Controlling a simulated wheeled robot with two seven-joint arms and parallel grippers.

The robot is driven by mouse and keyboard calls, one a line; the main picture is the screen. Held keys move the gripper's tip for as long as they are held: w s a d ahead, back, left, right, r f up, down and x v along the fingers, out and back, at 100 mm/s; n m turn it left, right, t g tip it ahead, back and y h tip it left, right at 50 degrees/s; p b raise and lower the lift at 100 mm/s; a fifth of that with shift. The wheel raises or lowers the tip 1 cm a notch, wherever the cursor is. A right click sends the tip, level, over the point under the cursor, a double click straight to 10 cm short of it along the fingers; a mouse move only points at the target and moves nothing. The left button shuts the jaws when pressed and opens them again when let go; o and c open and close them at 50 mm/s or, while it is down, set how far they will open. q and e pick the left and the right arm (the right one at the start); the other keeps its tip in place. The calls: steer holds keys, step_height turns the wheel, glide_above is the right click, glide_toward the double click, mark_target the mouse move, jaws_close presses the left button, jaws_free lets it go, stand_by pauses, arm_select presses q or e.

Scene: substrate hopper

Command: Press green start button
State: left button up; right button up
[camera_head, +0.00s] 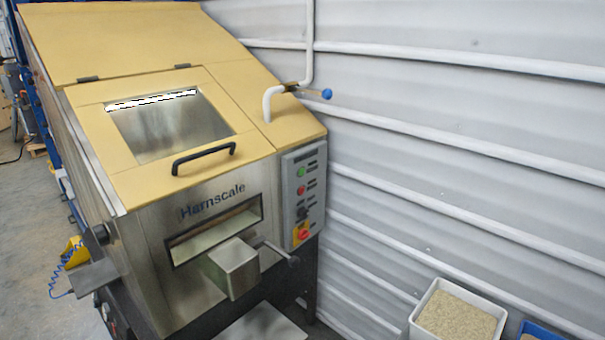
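The green start button (302,171) is near the top of a grey control panel (291,222) on the front right of the substrate hopper (150,226). A red button (300,190) sits just below it. Lower down are a dark knob (302,212) and a red-and-yellow switch (302,234). Nothing covers the green button. Neither of my grippers shows in the head view.
The hopper's yellow lid has a window (172,128) and a black handle (204,158). A white bin of grain (414,325) stands at lower right by the corrugated wall.

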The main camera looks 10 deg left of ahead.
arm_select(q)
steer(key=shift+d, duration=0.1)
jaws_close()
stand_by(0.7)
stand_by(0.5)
